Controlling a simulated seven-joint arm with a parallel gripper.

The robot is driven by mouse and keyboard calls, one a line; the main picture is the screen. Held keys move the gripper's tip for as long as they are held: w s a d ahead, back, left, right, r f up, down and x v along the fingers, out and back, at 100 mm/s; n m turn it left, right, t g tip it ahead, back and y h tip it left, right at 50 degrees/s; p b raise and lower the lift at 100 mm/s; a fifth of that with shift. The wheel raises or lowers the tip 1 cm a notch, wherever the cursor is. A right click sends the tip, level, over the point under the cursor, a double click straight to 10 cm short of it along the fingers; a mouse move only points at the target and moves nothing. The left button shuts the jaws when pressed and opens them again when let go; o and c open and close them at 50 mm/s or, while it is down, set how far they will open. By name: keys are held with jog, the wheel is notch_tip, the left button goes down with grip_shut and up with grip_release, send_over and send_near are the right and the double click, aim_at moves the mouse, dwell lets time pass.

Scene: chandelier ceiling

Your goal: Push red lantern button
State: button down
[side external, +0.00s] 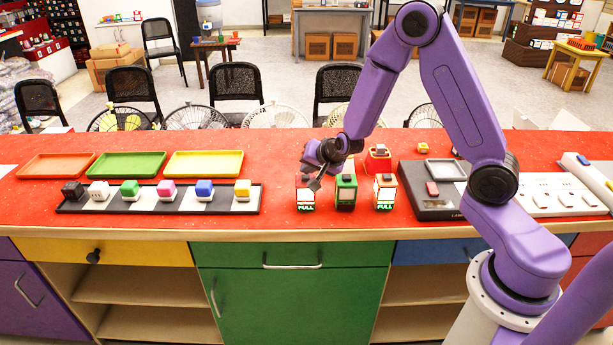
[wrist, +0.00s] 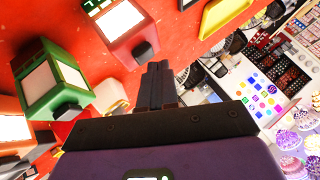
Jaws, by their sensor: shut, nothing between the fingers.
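The red lantern (side external: 305,198) stands at the left end of a row of three on the red counter, with a lit "FULL" label on its front. In the wrist view the red lantern (wrist: 125,32) has a white panel and a dark button (wrist: 143,51) on its top. My gripper (side external: 315,186) is shut and empty, tilted down at the top of the red lantern. In the wrist view my fingertips (wrist: 158,66) lie just beside the button. I cannot tell whether they touch it. In the side view my fingers partly cover the lantern top.
A green lantern (side external: 345,194) and an orange lantern (side external: 385,194) stand to the right. A black-and-white strip with several coloured blocks (side external: 160,207) and a yellow tray (side external: 204,163) are to the left. A dark box (side external: 424,204) is further right.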

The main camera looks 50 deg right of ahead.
aim_at(309, 178)
jog(key=shift+r, duration=0.3)
notch_tip(309, 178, up, 6)
dwell(0.7)
jog(key=s+a+r+n+g+y, duration=0.2)
jog(key=s+a+n+g+y, duration=0.35)
jog(key=s+a+n, duration=0.85)
jog(key=s+d+r+n+g+h, duration=0.1)
jog(key=s+d+n+h, duration=0.1)
jog(key=s, duration=0.9)
jog(key=s+d+r+n+g+h, duration=0.1)
jog(key=s+d+n+g, duration=0.1)
jog(key=s+d+n, duration=0.2)
jog(key=s+n, duration=0.3)
jog(key=s, duration=0.4)
jog(key=shift+d+h, duration=0.15)
jog(key=shift+h, duration=0.2)
